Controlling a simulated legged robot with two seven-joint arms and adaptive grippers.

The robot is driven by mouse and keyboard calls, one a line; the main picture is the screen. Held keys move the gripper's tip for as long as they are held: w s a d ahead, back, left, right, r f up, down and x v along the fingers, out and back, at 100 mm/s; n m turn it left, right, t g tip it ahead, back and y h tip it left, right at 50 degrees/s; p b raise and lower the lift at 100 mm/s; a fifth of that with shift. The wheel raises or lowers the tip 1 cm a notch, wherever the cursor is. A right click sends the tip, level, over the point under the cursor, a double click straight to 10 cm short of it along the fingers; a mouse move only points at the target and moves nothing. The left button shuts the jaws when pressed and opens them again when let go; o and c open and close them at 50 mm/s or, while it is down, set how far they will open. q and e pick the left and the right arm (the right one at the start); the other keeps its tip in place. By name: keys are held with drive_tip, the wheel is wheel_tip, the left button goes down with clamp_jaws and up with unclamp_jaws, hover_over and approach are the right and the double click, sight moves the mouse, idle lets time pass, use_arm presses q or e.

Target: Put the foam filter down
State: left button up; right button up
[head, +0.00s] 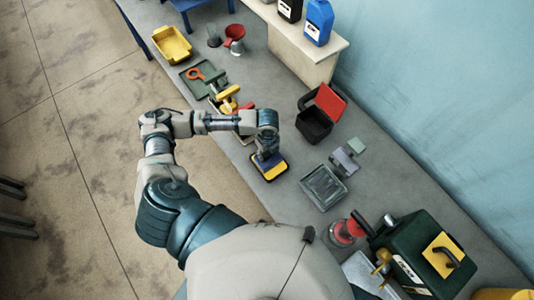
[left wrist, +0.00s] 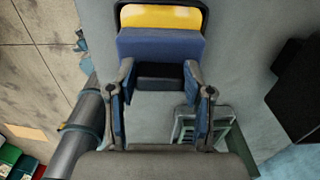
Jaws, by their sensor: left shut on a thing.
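My left gripper (head: 268,152) points down over the bench at the middle of the head view. In the left wrist view its two fingers (left wrist: 159,76) are shut on the dark end of a blue block (left wrist: 160,45), which I take to be the foam filter. In the head view the blue block (head: 267,161) shows just below the fingers. It overlaps a yellow pad in a black-rimmed holder (head: 272,172); the pad also shows in the left wrist view (left wrist: 160,17). I cannot tell whether block and pad touch. My right gripper is not in view.
A grey-green tray (head: 323,187) and small grey blocks (head: 344,162) lie right of the gripper. A black bin with a red lid (head: 316,124) stands behind. A dark green case (head: 425,252) is at the lower right. Bare bench shows between them.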

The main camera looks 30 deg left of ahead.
sight(268, 153)
use_arm(q)
drive_tip(key=shift+s+d+f, duration=0.1)
drive_tip(key=shift+d+f, duration=0.05)
drive_tip(key=shift+f, duration=0.65)
drive_tip(key=shift+d+f, duration=0.1)
drive_tip(key=shift+f, duration=0.2)
drive_tip(key=shift+d, duration=0.1)
drive_tip(key=o, duration=1.2)
drive_tip(key=shift+f, duration=0.1)
drive_tip(key=shift+o, duration=0.2)
drive_tip(key=shift+a, duration=0.2)
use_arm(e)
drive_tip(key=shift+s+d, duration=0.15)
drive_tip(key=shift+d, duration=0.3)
use_arm(q)
drive_tip(key=shift+r, duration=0.25)
wheel_tip(268, 153, up, 12)
drive_tip(key=shift+f, duration=0.2)
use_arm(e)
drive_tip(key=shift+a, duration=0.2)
